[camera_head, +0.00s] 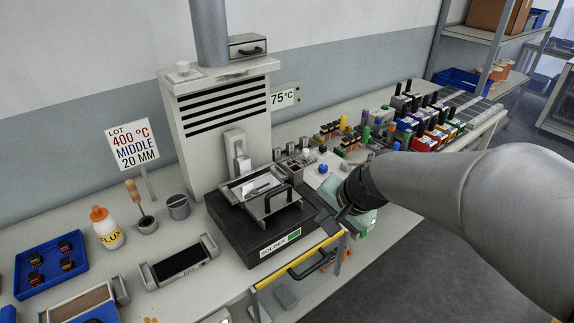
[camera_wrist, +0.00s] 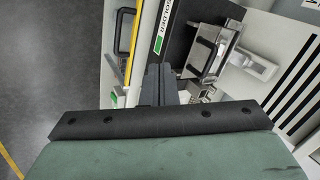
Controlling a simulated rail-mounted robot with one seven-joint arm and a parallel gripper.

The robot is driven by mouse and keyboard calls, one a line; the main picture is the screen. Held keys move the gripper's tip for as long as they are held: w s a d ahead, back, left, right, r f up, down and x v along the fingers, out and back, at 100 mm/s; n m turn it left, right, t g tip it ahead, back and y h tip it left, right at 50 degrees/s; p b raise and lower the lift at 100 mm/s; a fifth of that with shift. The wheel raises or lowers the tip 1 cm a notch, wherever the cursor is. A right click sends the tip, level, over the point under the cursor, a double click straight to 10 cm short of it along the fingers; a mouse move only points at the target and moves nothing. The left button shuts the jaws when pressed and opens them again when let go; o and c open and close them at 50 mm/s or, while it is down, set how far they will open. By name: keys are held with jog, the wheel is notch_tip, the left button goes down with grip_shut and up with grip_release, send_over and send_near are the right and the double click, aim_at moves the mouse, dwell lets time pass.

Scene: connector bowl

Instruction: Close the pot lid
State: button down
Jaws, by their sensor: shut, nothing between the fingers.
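The solder pot (camera_head: 240,235) is a black box labelled SOLDER on the bench. Its lid (camera_head: 268,208) is a flat metal plate with a raised black handle (camera_head: 278,198). The lid lies at the front of the pot top, and a bright metal-framed opening (camera_head: 246,184) shows behind it. In the wrist view the lid's handle and metal frame (camera_wrist: 208,58) show at upper right. My gripper (camera_head: 338,222) is to the right of the pot, apart from the lid. Its dark fingers are together in the wrist view (camera_wrist: 158,82), with nothing between them.
A yellow rail (camera_head: 295,262) and a black drawer handle (camera_head: 313,264) run along the front below the pot. A grey fume hood (camera_head: 222,125) stands behind. A LUX bottle (camera_head: 107,232) and a blue tray (camera_head: 50,262) are at left. Colored connector bins (camera_head: 430,125) fill the right.

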aim_at(273, 192)
jog(key=w+a+f+m, duration=0.1)
jog(key=w+a+f, duration=0.1)
jog(key=w, duration=0.3)
jog(key=w+a+f+m+t, duration=0.1)
jog(key=w+a+f, duration=0.2)
jog(key=w, duration=0.3)
jog(key=w+a+f+m+t, duration=0.1)
jog(key=w+a+f+m, duration=0.1)
jog(key=w, duration=0.4)
jog(key=shift+a+f+y+p, duration=0.4)
jog(key=shift+a+f, duration=0.35)
jog(key=shift+a, duration=0.2)
jog(key=shift+s, duration=0.1)
